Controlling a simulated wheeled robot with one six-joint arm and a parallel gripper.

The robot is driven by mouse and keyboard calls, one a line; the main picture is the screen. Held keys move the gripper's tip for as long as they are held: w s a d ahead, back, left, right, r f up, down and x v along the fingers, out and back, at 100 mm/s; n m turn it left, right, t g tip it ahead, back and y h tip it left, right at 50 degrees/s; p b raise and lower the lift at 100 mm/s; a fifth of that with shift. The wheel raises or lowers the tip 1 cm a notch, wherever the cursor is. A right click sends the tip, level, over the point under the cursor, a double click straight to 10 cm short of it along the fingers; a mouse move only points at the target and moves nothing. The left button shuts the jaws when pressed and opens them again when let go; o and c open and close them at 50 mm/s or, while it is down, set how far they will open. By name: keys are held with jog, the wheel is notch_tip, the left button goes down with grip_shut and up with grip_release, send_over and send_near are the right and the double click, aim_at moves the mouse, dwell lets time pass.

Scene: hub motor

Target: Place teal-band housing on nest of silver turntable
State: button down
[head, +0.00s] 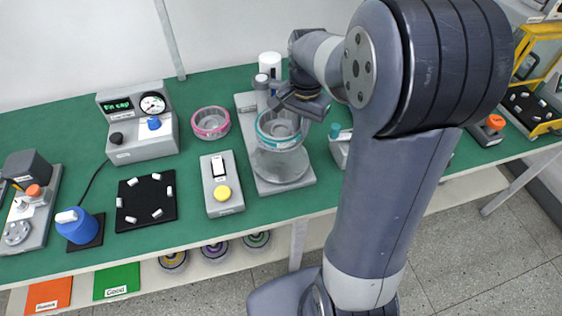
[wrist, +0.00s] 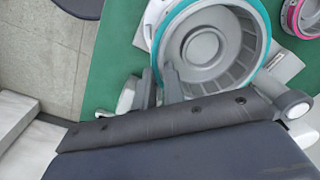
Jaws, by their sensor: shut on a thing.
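The teal-band housing (head: 279,123) is a clear-grey round cup with a teal ring at its rim. It is upright in the head view, above the silver turntable (head: 280,165); I cannot tell whether it touches it. My gripper (head: 303,103) is shut on the housing's wall at its far right side. In the wrist view the housing (wrist: 210,45) fills the upper middle, and my gripper (wrist: 172,88) has its fingers at the near rim. The turntable's nest is hidden below the housing.
A pink-band housing (head: 211,122) stands to the left. A grey box with a yellow button (head: 222,193) sits left of the turntable base. A black pad with white pegs (head: 146,201) and a gauge unit (head: 138,124) are further left. A white cylinder (head: 270,66) stands behind.

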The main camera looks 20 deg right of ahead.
jog(key=shift+s+f, duration=0.15)
jog(key=shift+f, duration=0.15)
notch_tip(320, 180, down, 9)
jog(key=shift+f, duration=0.2)
jog(key=c, duration=1.5)
grip_release()
notch_tip(320, 180, up, 12)
jog(key=shift+d, duration=0.1)
